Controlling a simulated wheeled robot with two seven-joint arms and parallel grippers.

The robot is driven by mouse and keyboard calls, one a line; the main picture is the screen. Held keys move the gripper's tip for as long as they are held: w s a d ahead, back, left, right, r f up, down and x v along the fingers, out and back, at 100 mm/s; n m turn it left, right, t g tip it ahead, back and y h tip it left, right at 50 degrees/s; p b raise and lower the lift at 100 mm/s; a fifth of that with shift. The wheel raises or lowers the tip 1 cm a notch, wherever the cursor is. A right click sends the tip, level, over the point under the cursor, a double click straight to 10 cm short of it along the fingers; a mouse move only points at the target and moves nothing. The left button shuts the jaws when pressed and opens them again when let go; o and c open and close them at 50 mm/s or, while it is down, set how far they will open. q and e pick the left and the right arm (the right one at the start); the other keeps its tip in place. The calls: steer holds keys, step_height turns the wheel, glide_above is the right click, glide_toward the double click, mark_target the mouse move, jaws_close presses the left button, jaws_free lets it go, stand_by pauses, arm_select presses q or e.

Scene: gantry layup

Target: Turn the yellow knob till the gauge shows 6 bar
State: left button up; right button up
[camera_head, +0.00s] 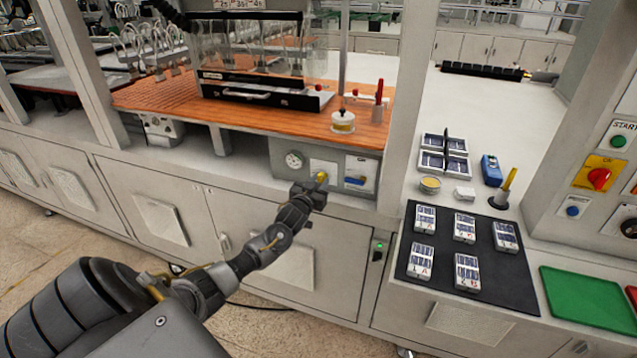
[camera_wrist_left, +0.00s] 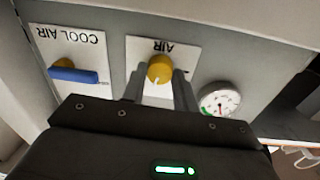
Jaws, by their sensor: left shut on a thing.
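The yellow knob (camera_head: 321,177) is on a white AIR plate on the bench's front panel. It also shows in the left wrist view (camera_wrist_left: 159,68), with a pale mark on its face. My left gripper (camera_head: 317,183) reaches it from below. In the left wrist view its two fingers (camera_wrist_left: 168,84) are shut on the knob, one on each side. The round white gauge (camera_head: 294,159) is left of the knob in the head view. In the wrist view, which is upside down, the gauge (camera_wrist_left: 219,100) is at the right; its reading is too small to tell. My right gripper is not in view.
A COOL AIR plate with a blue lever (camera_wrist_left: 75,75) sits beside the knob, on its right in the head view. The orange bench top (camera_head: 170,97) overhangs the panel. A black mat (camera_head: 448,245) with several white devices lies at the right. Cabinet doors are below.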

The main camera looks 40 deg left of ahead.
arm_select(q)
steer(key=m, duration=0.5)
steer(key=shift+r+p, duration=0.1)
steer(key=shift+p, duration=0.3)
steer(key=m, duration=0.4)
steer(key=shift+m+g+p, duration=0.3)
steer(key=shift+m, duration=0.1)
steer(key=m, duration=0.5)
steer(key=shift+y+p, duration=0.3)
steer(key=shift+p, duration=0.05)
steer(key=shift+d+m, duration=0.1)
steer(key=shift+m, duration=1.8)
steer(key=shift+p, duration=0.3)
steer(key=o, duration=1)
steer(key=shift+w, duration=0.1)
